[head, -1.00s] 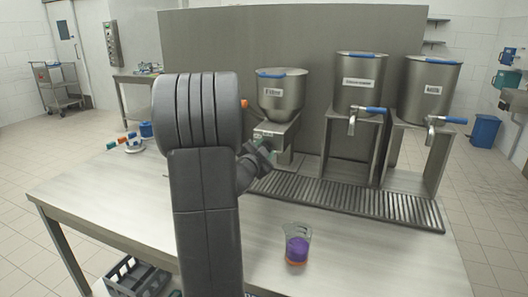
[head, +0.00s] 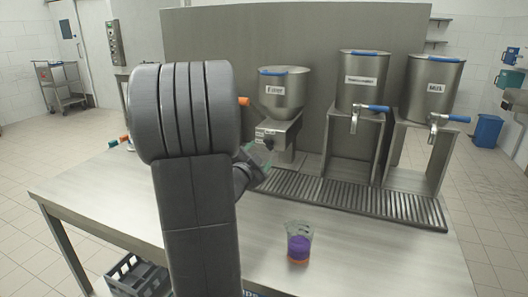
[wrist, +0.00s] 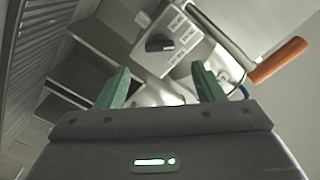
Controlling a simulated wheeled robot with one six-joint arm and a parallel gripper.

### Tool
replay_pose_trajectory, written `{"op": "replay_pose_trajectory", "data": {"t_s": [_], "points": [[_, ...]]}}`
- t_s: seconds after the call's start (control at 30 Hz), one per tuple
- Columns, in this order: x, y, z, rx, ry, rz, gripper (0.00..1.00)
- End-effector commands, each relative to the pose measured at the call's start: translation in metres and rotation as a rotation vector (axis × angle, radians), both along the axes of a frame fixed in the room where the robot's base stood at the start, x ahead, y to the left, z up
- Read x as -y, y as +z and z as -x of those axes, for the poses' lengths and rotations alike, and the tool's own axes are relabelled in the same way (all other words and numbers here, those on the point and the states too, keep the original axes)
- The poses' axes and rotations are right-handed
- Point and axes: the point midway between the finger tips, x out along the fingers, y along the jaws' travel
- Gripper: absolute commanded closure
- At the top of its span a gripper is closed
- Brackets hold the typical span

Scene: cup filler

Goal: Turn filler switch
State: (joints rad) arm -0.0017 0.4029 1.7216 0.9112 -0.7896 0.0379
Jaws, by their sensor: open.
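The filler (head: 283,92) is a steel hopper with a blue-edged rim and a label, standing on a steel body (head: 276,133) at the back of the table. My gripper (head: 258,158) is low in front of that body, partly hidden by my arm. In the wrist view my gripper (wrist: 160,85) has two green fingers spread apart with nothing between them. Beyond the fingertips is a panel with white labels and a black part (wrist: 159,45), perhaps the switch; the fingers look apart from it. An orange handle (wrist: 280,61) sticks out at the right; its end (head: 243,101) shows beside my arm.
A clear cup (head: 299,243) with purple and orange contents stands on the table (head: 340,270). Two steel dispensers (head: 361,82) (head: 432,88) with blue tap handles stand right of the filler, behind a ribbed drip tray (head: 350,198). The front of the table around the cup is clear.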

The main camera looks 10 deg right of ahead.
Motion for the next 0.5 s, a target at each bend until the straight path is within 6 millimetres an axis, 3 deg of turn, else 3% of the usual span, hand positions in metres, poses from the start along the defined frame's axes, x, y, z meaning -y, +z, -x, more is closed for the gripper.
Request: {"op": "replay_pose_trajectory", "data": {"t_s": [0.2, 0.5], "points": [[-0.027, 0.000, 0.039, 0.001, 0.003, -0.001, 0.38], [-0.040, 0.000, 0.059, -0.001, 0.001, 0.000, 0.38]]}}
